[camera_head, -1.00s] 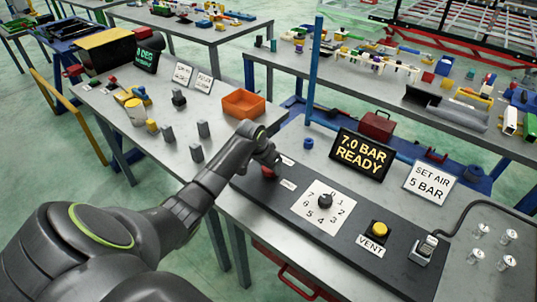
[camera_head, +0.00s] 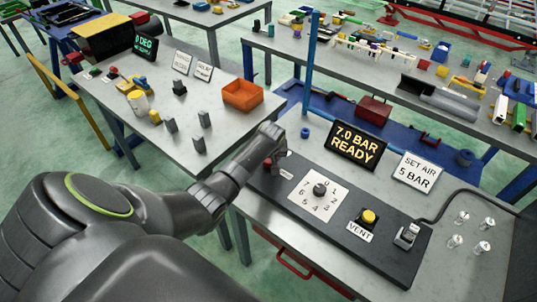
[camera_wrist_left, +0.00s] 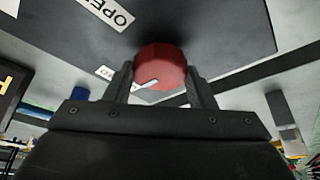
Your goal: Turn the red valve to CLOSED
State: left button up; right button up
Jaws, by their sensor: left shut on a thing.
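The red valve (camera_wrist_left: 160,65) is a round knob with a white pointer line, set on a dark panel (camera_head: 375,240). In the head view only part of the red valve (camera_head: 267,164) shows under my left gripper (camera_head: 274,152). In the wrist view my left gripper (camera_wrist_left: 160,78) has one finger on each side of the knob and is shut on it. The pointer line points to the lower left. An OPEN label (camera_wrist_left: 105,12) lies at the upper left; a second label (camera_wrist_left: 118,73), partly hidden by a finger, sits left of the knob. My right gripper is not in view.
On the same panel are a numbered dial (camera_head: 320,189), a yellow VENT button (camera_head: 369,216) and a metal connector (camera_head: 407,235) with a hose. Signs (camera_head: 357,147) stand behind it. An orange bin (camera_head: 242,95) and grey blocks stand on the table to the left.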

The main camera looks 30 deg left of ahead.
pick_arm(q)
jog(key=shift+w+r+n, duration=0.1)
jog(key=shift+n, duration=0.2)
jog(key=o, duration=1)
jog(key=b+v, duration=0.2)
jog(key=v, duration=1.5)
jog(key=shift+d+r+b, duration=0.1)
jog(key=shift+d+b, duration=0.05)
jog(key=shift+b, duration=0.25)
